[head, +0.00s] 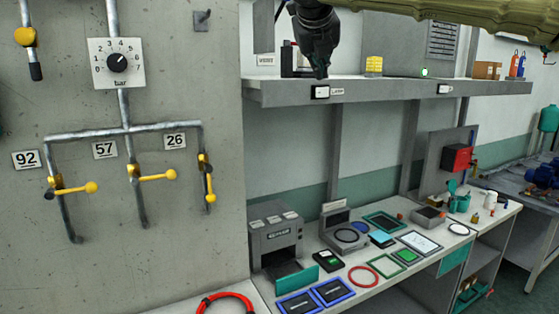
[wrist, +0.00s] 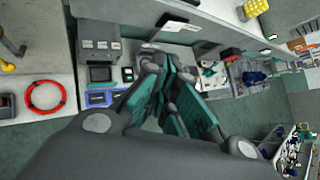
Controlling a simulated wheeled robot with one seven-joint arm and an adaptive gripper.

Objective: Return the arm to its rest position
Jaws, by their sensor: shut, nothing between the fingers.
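My gripper (head: 320,74) hangs from the top of the head view, pointing down in front of the shelf. It holds nothing. In the wrist view my gripper (wrist: 178,105) shows its dark fingers with teal pads, seen at a slant. My arm crosses the top right of the head view. No other object belongs to this task.
A grey shelf (head: 400,92) runs behind my gripper, with a yellow block (head: 374,65) on it. Below is a workbench (head: 350,285) crowded with trays and devices. A concrete wall (head: 150,240) with a pressure dial (head: 117,62) and yellow-handled valves stands left. A red ring (head: 226,304) lies low.

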